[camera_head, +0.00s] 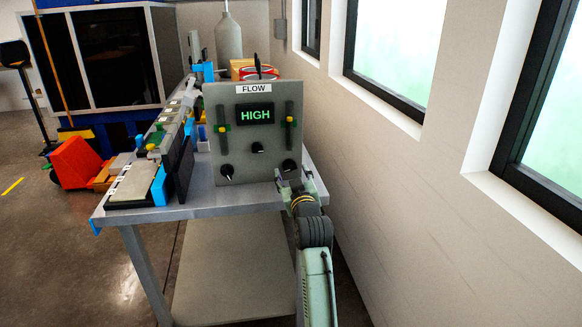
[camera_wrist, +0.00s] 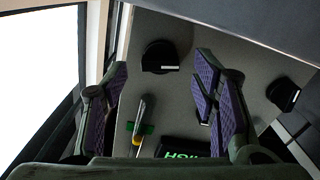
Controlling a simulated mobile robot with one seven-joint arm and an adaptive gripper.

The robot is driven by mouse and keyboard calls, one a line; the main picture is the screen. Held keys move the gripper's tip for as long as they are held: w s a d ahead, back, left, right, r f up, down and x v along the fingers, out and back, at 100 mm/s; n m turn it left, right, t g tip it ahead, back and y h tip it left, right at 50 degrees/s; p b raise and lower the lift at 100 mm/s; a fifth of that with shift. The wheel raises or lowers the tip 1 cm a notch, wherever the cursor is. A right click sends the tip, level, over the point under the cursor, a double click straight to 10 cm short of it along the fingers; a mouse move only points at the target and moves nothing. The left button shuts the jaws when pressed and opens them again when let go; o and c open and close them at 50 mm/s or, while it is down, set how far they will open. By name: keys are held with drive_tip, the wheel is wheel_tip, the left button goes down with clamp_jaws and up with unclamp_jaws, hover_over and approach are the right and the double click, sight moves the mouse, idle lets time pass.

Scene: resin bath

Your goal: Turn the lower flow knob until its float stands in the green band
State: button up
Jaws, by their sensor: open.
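The grey flow panel (camera_head: 238,160) stands on the table with a lit "HIGH" display (camera_head: 256,114). Two gauges flank it, each with green and a yellow float, at right (camera_head: 289,120) and left (camera_head: 221,128). Dark knobs sit low right (camera_head: 289,165), low left (camera_head: 226,170) and higher in the middle (camera_head: 257,148). My gripper (camera_head: 287,181) is at the low right knob. In the wrist view, which is upside down, my open gripper (camera_wrist: 161,72) has that knob (camera_wrist: 160,57) between and beyond its fingertips, apparently untouched. I cannot tell the float's exact place against the green.
The table (camera_head: 210,207) has a rack of items (camera_head: 150,160) left of the panel and a grey bottle (camera_head: 228,37) behind it. The wall with windows (camera_head: 400,55) runs close on the right. An orange object (camera_head: 76,162) is at the left.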

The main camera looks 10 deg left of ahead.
sight(290, 167)
drive_tip(key=shift+x, duration=1.35)
drive_tip(key=shift+c, duration=0.3)
drive_tip(key=c, duration=1.1)
